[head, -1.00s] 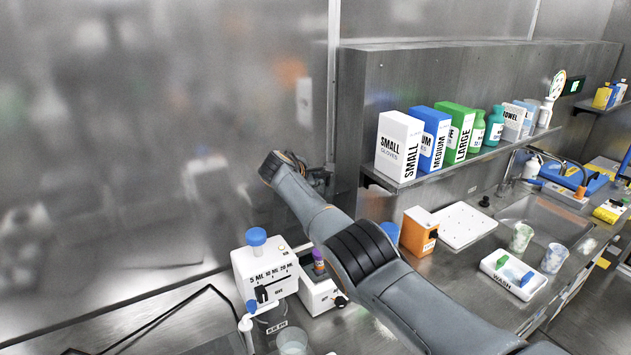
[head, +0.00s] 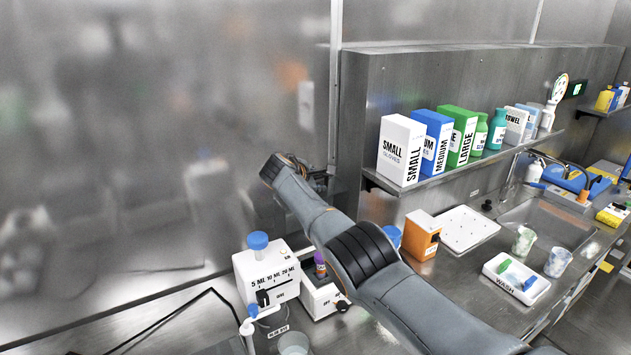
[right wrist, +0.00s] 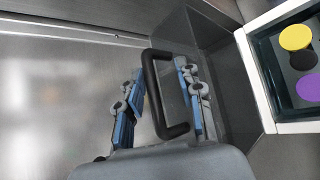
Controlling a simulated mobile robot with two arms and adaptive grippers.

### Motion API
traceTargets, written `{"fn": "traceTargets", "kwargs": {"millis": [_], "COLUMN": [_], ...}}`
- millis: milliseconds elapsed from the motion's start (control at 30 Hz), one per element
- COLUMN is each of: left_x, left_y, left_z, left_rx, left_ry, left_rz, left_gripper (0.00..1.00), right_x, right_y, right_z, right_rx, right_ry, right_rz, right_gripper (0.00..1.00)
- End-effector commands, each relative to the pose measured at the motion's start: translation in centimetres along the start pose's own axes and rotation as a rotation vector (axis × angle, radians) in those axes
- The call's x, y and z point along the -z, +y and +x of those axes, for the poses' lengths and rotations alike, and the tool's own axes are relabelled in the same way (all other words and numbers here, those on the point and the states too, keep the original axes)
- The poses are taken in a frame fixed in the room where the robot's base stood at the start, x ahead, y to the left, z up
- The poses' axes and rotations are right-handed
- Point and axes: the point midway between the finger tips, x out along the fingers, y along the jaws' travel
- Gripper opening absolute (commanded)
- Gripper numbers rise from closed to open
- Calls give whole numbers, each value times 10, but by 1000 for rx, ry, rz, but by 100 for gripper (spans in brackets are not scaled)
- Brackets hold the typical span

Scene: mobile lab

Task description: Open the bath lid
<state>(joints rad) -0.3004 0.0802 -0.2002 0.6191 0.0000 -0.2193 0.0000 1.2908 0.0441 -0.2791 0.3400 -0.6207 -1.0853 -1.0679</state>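In the right wrist view, the bath (right wrist: 264,85) shows at the right with a white rim and yellow, black and purple round things inside. A dark see-through panel (right wrist: 222,75), apparently the lid, lies left of that rim; its exact tilt is unclear. It carries a black loop handle (right wrist: 153,95). My right gripper (right wrist: 158,72) is open, with one blue-padded finger on each side of the handle and visible gaps. In the head view, my right gripper (head: 321,181) is partly hidden behind my wrist, by the metal wall. My left gripper is not in view.
A white dispenser (head: 268,275) and a small white device (head: 322,297) stand close below my right arm. A shelf (head: 400,187) with glove boxes is to the right. An orange box (head: 421,243), white tray (head: 467,229) and wash dish (head: 516,278) occupy the counter.

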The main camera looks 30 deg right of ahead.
Motion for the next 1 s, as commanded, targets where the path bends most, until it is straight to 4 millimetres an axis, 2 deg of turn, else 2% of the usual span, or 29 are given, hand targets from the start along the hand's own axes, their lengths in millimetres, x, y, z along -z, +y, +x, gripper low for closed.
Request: {"fn": "traceTargets", "kwargs": {"millis": [167, 467, 800, 1000], "left_x": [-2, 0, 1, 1], "left_y": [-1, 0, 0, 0], "left_z": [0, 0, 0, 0], "left_rx": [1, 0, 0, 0], "left_ry": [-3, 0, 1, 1], "left_rz": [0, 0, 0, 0], "left_gripper": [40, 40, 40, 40], "right_x": [1, 1, 1, 1], "right_y": [-1, -1, 0, 0], "right_z": [-3, -28, -88, -114], "right_rx": [1, 0, -2, -1], "right_ry": [-1, 0, 2, 1], "right_rz": [-1, 1, 0, -1], "right_gripper": [36, 36, 36, 36]}}
